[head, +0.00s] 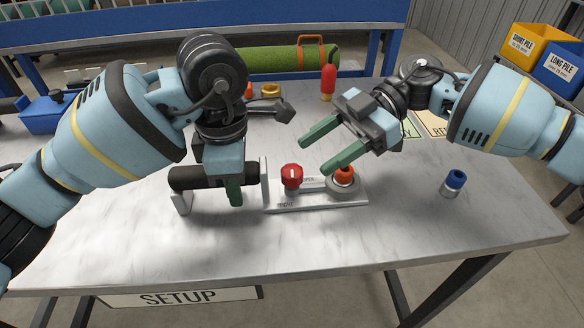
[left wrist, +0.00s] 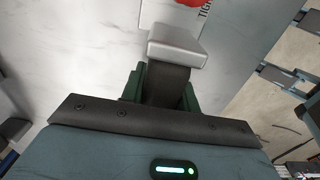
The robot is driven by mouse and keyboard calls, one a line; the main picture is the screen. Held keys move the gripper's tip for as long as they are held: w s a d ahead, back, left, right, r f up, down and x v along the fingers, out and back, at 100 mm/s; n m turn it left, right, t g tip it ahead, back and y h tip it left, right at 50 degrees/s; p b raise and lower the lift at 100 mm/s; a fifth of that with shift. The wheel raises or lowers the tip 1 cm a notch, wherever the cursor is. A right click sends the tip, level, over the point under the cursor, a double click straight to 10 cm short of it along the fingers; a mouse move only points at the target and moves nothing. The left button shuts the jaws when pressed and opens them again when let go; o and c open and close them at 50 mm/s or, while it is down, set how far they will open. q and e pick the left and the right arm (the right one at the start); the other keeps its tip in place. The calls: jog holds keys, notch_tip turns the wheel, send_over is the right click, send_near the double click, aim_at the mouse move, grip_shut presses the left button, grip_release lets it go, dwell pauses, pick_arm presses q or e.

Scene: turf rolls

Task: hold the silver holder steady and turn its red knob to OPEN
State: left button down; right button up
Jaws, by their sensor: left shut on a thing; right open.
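The silver holder (head: 325,199) lies on the table, with a black handle bar (head: 184,178) on its left side. Its red knob (head: 292,174) has a white mark and stands between lettering that reads TIGHT in front and a partly hidden word behind. My left gripper (head: 235,190) is shut on the black handle bar; the left wrist view shows the bar (left wrist: 166,88) between its fingers and a sliver of the red knob (left wrist: 190,2) at the top edge. My right gripper (head: 320,152) is open and empty, above and right of the knob.
An orange-red plug (head: 344,172) sits in a ring at the holder's right end. A blue-topped cylinder (head: 454,182) stands further right. A red bottle (head: 328,80) and a green turf roll (head: 280,58) are behind. The front of the table is clear.

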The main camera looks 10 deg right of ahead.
aim_at(294, 168)
jog(key=x, duration=0.6)
jog(key=shift+a+f, duration=0.15)
jog(key=c, duration=1)
jog(key=shift+o, duration=0.2)
jog(key=n+g+h, duration=0.2)
jog(key=n+g, duration=0.1)
jog(key=shift+a+n+g, duration=0.1)
jog(key=shift+n+g, duration=0.2)
jog(key=shift+n+g+h, duration=1.4)
jog(key=shift+n+h, duration=0.3)
jog(key=shift+n, duration=0.2)
